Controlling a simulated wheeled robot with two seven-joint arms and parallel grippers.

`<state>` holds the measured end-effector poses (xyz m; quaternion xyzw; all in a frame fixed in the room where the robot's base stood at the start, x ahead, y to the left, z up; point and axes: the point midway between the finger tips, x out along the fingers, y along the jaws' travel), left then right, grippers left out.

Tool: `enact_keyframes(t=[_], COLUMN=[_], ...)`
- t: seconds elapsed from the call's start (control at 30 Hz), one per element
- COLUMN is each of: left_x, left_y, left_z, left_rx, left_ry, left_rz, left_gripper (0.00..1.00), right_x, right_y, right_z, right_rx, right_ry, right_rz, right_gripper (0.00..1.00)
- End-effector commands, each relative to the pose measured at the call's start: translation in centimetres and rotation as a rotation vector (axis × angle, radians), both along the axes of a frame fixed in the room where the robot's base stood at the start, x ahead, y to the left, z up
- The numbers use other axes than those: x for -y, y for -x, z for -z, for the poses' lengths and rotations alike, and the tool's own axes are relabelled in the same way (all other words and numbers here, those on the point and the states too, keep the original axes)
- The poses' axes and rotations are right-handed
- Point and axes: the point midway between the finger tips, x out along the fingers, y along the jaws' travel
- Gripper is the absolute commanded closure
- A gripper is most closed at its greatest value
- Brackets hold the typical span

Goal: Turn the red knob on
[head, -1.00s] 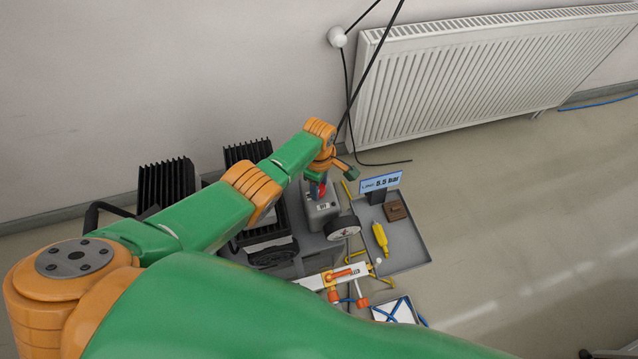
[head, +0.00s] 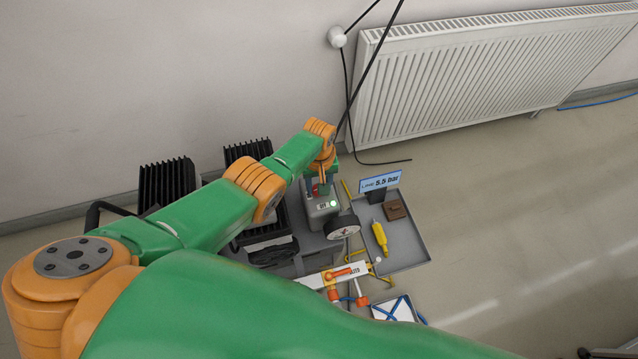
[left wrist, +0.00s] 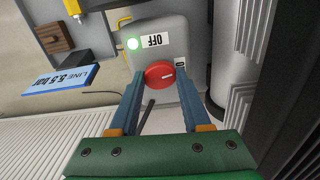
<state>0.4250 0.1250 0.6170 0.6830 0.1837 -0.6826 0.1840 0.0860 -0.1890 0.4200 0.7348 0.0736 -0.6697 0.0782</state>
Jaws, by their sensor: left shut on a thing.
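The red knob (left wrist: 159,74) sits on the face of a grey box (left wrist: 165,22), with a short white mark on it. It also shows as a small red patch in the head view (head: 315,190). My left gripper (left wrist: 158,76) is shut on the knob, one blue finger on each side. In the head view the gripper (head: 322,182) stands over the grey box. A second small label is partly hidden by a finger. My right gripper is out of view.
A round gauge (head: 342,227) adjoins the box. A "LINE 5.5 bar" display (head: 380,182), a yellow tool (head: 380,236) and a brown block (head: 395,210) are on the right. Black finned blocks (head: 166,183) stand to the left. A radiator (head: 480,75) lines the wall behind.

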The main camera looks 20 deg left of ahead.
Motion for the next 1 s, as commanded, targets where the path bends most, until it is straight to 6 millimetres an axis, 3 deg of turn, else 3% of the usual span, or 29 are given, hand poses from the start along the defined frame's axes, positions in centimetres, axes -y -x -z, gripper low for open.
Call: enact_keyframes(t=[0.4,0.97,1.0], left_x=[0.0,0.01,0.01], left_y=[0.13,0.12,0.12], left_z=[0.11,0.11,0.11], left_rx=[-0.004,-0.004,-0.004], left_ry=[0.0,0.0,0.0], left_rz=[0.181,0.211,0.211], left_gripper=[1.0,1.0,0.5], right_x=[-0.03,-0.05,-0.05], right_y=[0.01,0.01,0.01], right_z=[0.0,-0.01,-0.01], right_rx=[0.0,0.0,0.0], right_ry=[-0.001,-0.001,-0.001], right_rz=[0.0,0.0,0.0], right_gripper=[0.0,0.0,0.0])
